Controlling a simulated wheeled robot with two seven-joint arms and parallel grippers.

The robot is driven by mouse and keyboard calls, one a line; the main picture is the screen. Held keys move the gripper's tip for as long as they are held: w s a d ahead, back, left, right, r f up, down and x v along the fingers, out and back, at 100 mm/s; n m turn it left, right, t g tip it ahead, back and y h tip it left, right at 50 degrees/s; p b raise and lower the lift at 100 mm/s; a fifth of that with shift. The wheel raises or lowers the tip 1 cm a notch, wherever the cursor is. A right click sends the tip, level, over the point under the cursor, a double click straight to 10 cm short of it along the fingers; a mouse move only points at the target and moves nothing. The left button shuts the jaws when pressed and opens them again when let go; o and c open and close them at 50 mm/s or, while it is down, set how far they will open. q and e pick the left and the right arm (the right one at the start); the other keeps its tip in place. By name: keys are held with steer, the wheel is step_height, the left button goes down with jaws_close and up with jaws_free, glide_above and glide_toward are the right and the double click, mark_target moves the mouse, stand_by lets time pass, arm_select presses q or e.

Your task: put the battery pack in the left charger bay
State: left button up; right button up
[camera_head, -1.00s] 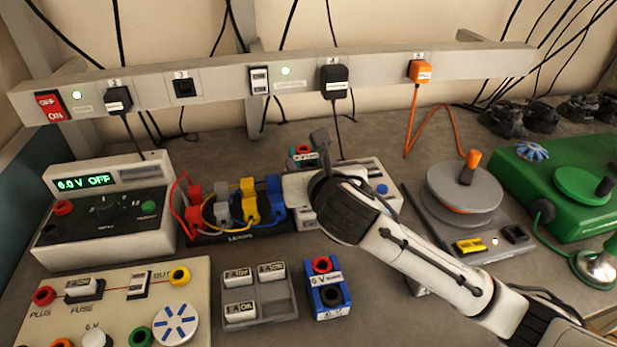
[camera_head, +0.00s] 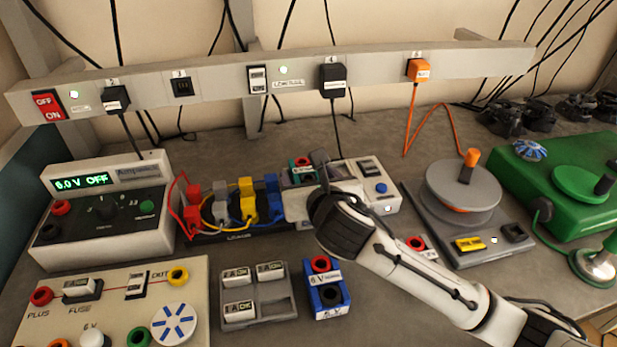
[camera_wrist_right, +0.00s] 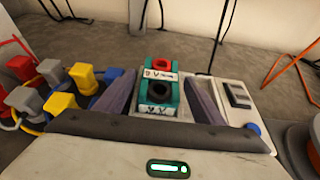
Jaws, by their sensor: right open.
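The teal battery pack (camera_head: 302,166) has a red and a black terminal on top. In the right wrist view the pack (camera_wrist_right: 159,92) stands upright between the fingers. My right gripper (camera_wrist_right: 160,84) is open around it, one finger on each side. In the head view the right gripper (camera_head: 304,180) hides most of the pack. The pale charger (camera_head: 372,170) has a blue button at its right; the pack stands at its left bay. Whether the pack is fully seated cannot be told, as its base is hidden. My left gripper is not in view.
A blue pack (camera_head: 327,290) stands in front on the bench. Left of the charger is a rack of coloured plugs (camera_head: 245,205). Right of it is a turntable device (camera_head: 463,195). A grey fuse tray (camera_head: 258,318) lies in front. A socket rail (camera_head: 215,84) runs behind.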

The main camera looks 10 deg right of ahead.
steer(key=shift+s+r, duration=0.1)
steer(key=shift+r, duration=0.1)
steer(key=v, duration=1.1)
steer(key=shift+s+r+p, duration=0.2)
steer(key=shift+s+p, duration=0.1)
steer(key=shift+s, duration=0.05)
